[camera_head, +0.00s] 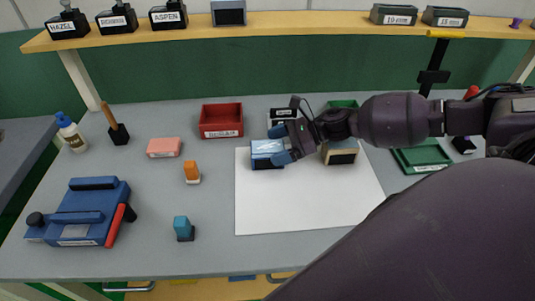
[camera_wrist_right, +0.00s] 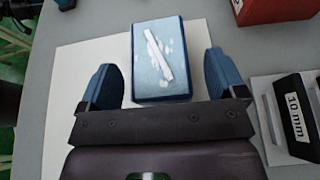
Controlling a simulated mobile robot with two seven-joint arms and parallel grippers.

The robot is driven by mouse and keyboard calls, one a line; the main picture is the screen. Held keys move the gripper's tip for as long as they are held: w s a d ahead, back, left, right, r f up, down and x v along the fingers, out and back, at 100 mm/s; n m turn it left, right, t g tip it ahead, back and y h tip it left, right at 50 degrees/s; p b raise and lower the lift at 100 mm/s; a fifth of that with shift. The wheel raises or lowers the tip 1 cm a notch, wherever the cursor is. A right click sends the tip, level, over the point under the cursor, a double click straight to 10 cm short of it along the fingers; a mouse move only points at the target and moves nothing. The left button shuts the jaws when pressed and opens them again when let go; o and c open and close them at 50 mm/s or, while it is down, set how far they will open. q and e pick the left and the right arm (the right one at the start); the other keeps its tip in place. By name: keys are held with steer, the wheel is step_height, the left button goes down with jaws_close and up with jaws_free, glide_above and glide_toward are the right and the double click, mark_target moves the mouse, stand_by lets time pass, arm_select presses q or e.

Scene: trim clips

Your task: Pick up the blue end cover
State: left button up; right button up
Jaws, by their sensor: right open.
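The blue end cover (camera_head: 264,148) is a light blue block with a darker blue edge and whitish marks on its top. It lies on the white sheet (camera_head: 300,205), near the sheet's top edge. In the right wrist view the cover (camera_wrist_right: 158,55) shows between and slightly beyond my blue fingertips, with gaps on both sides. My right gripper (camera_head: 283,145) reaches in from the right; it is open and empty in the wrist view (camera_wrist_right: 162,75). I cannot tell how high the fingertips are above the sheet. My left gripper is not in view.
A tan block (camera_head: 340,153) sits right of the gripper. A red tray (camera_head: 222,120) and a box labelled 10 mm (camera_wrist_right: 298,115) are close by. A pink block (camera_head: 164,147), orange piece (camera_head: 191,172) and teal piece (camera_head: 183,228) stand left. The sheet's lower part is bare.

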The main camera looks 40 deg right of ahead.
steer(key=shift+w+a+f, duration=0.2)
steer(key=shift+a, duration=0.25)
steer(key=shift+c, duration=0.3)
steer(key=c, duration=1)
